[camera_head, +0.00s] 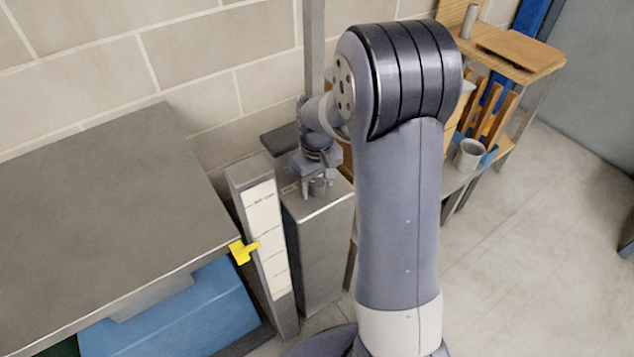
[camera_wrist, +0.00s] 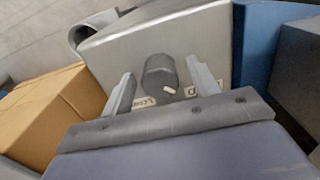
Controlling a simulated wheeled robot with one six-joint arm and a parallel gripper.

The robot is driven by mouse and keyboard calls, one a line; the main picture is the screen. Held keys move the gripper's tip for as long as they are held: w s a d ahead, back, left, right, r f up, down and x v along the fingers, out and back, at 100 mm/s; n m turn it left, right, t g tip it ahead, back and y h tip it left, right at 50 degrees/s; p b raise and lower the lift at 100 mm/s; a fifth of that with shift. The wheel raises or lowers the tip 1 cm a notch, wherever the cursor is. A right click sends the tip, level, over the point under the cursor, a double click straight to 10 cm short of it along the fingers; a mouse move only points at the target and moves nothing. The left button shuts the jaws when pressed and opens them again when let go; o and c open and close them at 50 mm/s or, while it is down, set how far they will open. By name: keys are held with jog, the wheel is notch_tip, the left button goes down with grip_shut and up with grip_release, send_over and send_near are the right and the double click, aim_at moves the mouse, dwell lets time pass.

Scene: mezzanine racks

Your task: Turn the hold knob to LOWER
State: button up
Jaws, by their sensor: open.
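A round dark grey knob (camera_wrist: 158,73) with a short white pointer mark stands on a grey metal box. The mark sits at the knob's edge nearest my wrist, between two label plates. The left plate (camera_wrist: 143,102) seems to read LOWER and is partly hidden by my finger; the right plate (camera_wrist: 191,91) shows only a last letter or so. My gripper (camera_wrist: 161,68) is open, one finger each side of the knob, with gaps visible. In the head view my gripper (camera_head: 318,180) is over the top of the grey box (camera_head: 318,245).
A white labelled panel (camera_head: 265,235) with a yellow tab (camera_head: 243,251) stands left of the box, beside a grey bench (camera_head: 100,210) with a blue bin (camera_head: 175,315) under it. A cardboard box (camera_wrist: 45,115) is left in the wrist view. A wooden shelf (camera_head: 515,45) stands behind right.

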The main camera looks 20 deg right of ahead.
jog(key=shift+c, duration=0.6)
jog(key=c, duration=0.9)
